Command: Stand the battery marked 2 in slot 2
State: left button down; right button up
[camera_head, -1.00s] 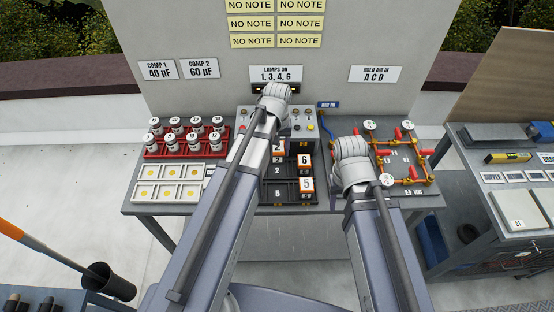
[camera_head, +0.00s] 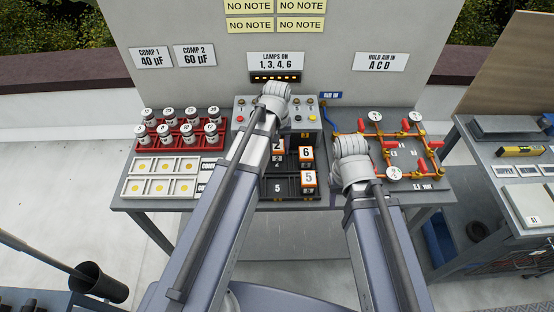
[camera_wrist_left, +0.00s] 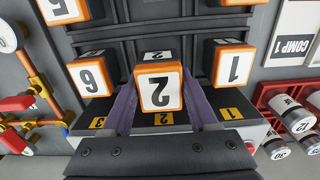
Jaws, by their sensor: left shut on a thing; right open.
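The battery marked 2 (camera_wrist_left: 158,93) is orange and white and stands upright between the fingers of my left gripper, which is shut on it in the left wrist view. It also shows partly in the head view (camera_head: 278,147), below my left gripper (camera_head: 270,120). It is over or in slot 2, in line with the yellow 2 tag (camera_wrist_left: 163,118); its base is hidden, so I cannot tell if it is seated. The batteries marked 6 (camera_wrist_left: 90,76) and 1 (camera_wrist_left: 233,66) stand on either side. My right gripper (camera_head: 350,150) is open, right of the rack.
The battery marked 5 (camera_head: 308,178) stands at the rack's front right, beside an empty slot marked 5 (camera_head: 277,187). A red rack of capacitors (camera_head: 165,140) stands left. Orange pipework (camera_head: 400,160) with red handles lies right, near my right gripper. A lamp sign (camera_head: 275,62) is behind.

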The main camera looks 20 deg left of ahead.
aim_at(277, 155)
pick_arm(q)
notch_tip(277, 155, down, 4)
jog(key=b, duration=0.3)
jog(key=shift+r+b, duration=0.2)
jog(key=shift+b, duration=0.15)
jog(key=shift+f, duration=0.15)
jog(key=shift+c, duration=0.9)
grip_release()
notch_tip(277, 155, up, 12)
jog(key=p, duration=1.2)
jog(key=shift+r, duration=0.2)
jog(key=s+d+m+y, duration=0.1)
jog(key=s+d+m, duration=0.6)
jog(key=s+d, duration=0.3)
jog(key=s, duration=0.4)
jog(key=shift+s+d, duration=0.15)
jog(key=shift+d, duration=0.1)
